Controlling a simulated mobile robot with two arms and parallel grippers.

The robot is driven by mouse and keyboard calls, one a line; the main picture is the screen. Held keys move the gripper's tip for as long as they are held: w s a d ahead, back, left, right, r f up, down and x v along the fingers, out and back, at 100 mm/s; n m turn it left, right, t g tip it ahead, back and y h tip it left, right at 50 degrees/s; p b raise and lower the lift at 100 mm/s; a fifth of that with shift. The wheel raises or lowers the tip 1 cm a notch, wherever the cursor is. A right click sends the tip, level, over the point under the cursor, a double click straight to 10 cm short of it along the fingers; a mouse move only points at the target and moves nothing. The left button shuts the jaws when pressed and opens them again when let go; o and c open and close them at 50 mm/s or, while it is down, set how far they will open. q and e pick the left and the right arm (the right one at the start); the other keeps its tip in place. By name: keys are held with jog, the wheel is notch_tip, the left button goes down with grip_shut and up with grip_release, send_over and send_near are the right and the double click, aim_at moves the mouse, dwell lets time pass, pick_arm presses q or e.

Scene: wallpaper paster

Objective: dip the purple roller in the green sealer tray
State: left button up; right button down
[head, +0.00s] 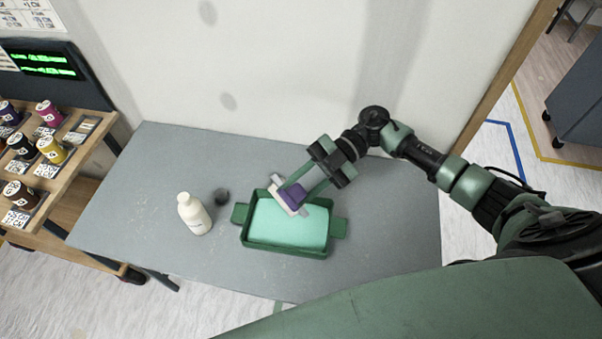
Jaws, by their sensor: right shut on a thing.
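The purple roller (293,196) is held in my right gripper (293,188), over the back edge of the green sealer tray (285,249). The roller has a purple body with a pale side. I cannot tell whether it touches the sealer. The tray sits on the grey table, with a handle at each side and light green sealer (285,224) inside. My right arm comes in from the right and its gripper is shut on the roller. My left gripper is not in view.
A wooden shelf (82,143) with several paint jars is at the far left. The wall is behind. The table's right part is clear.

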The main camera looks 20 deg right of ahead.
jog(key=shift+s+f+b, duration=0.25)
jog(key=shift+f+b, duration=0.5)
jog(key=shift+b, duration=0.1)
pick_arm(q)
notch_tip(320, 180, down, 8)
jog(key=b, duration=0.6)
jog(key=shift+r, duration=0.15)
pick_arm(e)
notch_tip(320, 180, down, 8)
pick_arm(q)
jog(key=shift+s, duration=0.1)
pick_arm(e)
jog(key=shift+w, duration=0.1)
jog(key=shift+f, duration=1.1)
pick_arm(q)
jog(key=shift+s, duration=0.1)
pick_arm(e)
jog(key=shift+r, duration=0.1)
jog(key=shift+r, duration=0.65)
